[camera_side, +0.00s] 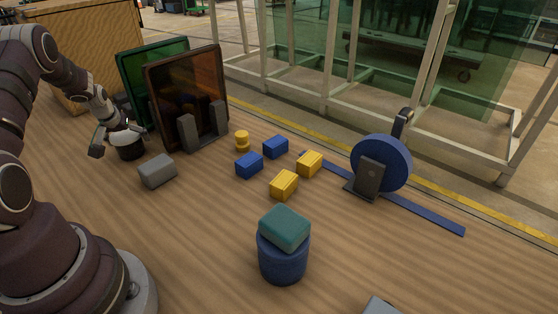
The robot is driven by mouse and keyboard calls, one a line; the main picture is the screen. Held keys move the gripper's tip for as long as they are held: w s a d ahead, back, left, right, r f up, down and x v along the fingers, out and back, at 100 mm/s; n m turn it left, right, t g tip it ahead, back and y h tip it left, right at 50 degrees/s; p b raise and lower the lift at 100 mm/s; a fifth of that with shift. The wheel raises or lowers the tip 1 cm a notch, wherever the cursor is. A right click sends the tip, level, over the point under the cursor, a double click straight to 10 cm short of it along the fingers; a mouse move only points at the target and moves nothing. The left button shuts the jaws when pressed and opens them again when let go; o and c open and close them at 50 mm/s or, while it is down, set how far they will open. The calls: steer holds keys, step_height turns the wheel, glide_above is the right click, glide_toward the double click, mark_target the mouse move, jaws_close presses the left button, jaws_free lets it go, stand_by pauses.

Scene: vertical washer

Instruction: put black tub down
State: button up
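The black tub (131,152) is a short dark cylinder with a pale upper part, at the left of the side view, in front of the framed panels. It looks upright. My gripper (119,142) is at the tub, with a grey finger part to its left and the wrist above and behind it. The tub is small and partly covered by the gripper. I cannot tell whether the fingers press on it, or whether its base touches the table.
A grey block (157,170) lies close to the tub's right. An amber panel (187,97) and a green panel (140,75) stand behind. Blue and yellow blocks (283,185), a blue wheel (382,163) and a teal-topped blue cylinder (283,258) are further right.

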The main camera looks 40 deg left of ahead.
steer(key=shift+o, duration=0.9)
steer(key=shift+r, duration=0.35)
steer(key=v, duration=1.1)
steer(key=w+d+r+m+t+h, duration=0.1)
steer(key=w+d+r+m, duration=0.25)
steer(key=d+r, duration=0.45)
steer(key=s+d+m+h, duration=0.2)
steer(key=s+d+m, duration=0.1)
steer(key=d, duration=0.8)
steer(key=s+d+r+m+t+h, duration=0.1)
steer(key=s+d+m+h, duration=0.1)
steer(key=d, duration=0.9)
steer(key=shift+s+m, duration=0.85)
steer(key=shift+m, duration=0.3)
steer(key=shift+r, duration=0.2)
